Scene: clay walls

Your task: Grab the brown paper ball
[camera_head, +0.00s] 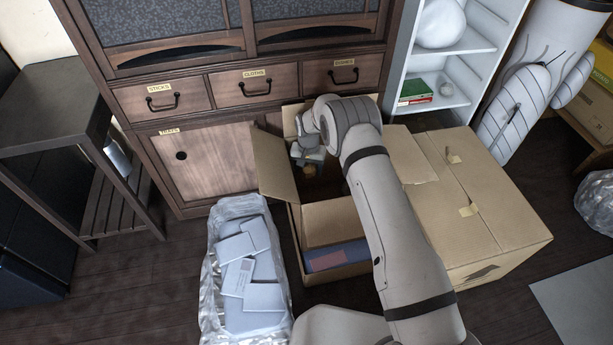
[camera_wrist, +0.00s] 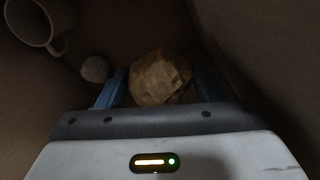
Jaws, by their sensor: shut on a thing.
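The brown paper ball (camera_wrist: 160,79) is crumpled and sits between the two blue fingers of my gripper (camera_wrist: 158,86) in the wrist view. The gripper is shut on it. In the head view my gripper (camera_head: 307,160) reaches down inside an open cardboard box (camera_head: 277,170), and a small brown patch of the ball (camera_head: 309,171) shows below it. Whether the ball touches the box floor, I cannot tell.
In the wrist view a mug (camera_wrist: 32,22) and a smaller greyish ball (camera_wrist: 95,69) lie left of the gripper. A closed carton (camera_head: 480,200) stands right of the open box, a bag of envelopes (camera_head: 245,270) on its left, and a wooden cabinet (camera_head: 210,165) behind.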

